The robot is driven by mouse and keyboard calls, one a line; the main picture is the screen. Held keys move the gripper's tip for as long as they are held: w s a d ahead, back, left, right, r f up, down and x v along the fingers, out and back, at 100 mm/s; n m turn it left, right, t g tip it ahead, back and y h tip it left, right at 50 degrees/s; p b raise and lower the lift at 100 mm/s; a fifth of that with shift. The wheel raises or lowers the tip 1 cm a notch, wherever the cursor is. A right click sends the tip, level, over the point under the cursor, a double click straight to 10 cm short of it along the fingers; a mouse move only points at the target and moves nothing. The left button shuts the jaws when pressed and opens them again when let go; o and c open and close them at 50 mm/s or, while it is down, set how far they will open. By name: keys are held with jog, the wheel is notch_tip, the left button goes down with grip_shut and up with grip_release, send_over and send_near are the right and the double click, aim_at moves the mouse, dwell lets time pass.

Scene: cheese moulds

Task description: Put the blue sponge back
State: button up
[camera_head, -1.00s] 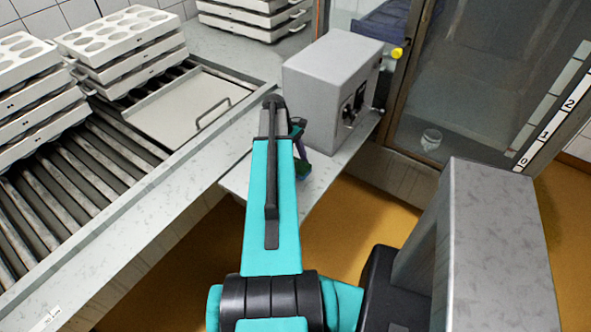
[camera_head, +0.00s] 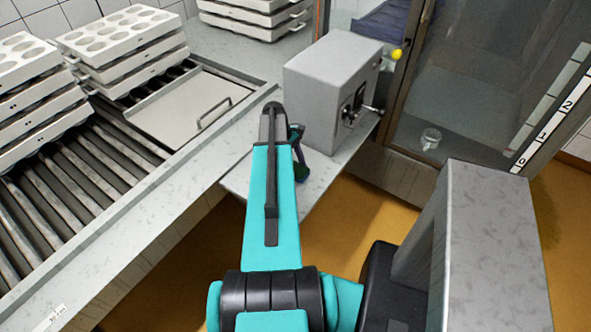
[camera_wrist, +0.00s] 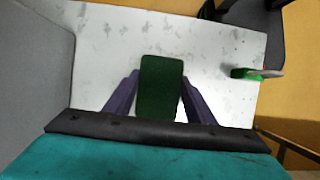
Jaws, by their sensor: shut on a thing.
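My gripper (camera_wrist: 160,82) has purple fingers on both sides of a dark green block (camera_wrist: 160,88) and is shut on it. In the head view my gripper (camera_head: 299,155) is partly hidden behind my arm, over the pale shelf (camera_head: 318,180) in front of the grey box-shaped machine. The block looks green, not blue, and I cannot make out a blue sponge in either view. I cannot tell whether the block touches the shelf (camera_wrist: 105,60) below it.
A small green object (camera_wrist: 243,73) with a grey and reddish part lies on the shelf's right side in the wrist view. The grey machine (camera_head: 325,90) stands close to my gripper. A roller conveyor (camera_head: 85,165) with stacked white moulds (camera_head: 125,50) is at left.

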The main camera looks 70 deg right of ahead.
jog(key=shift+f, duration=0.3)
jog(key=shift+f, duration=0.1)
jog(key=o, duration=0.9)
jog(key=shift+r, duration=0.2)
jog(key=shift+b+v, duration=1.9)
jog(key=shift+v, duration=4.05)
jog(key=shift+s, duration=0.1)
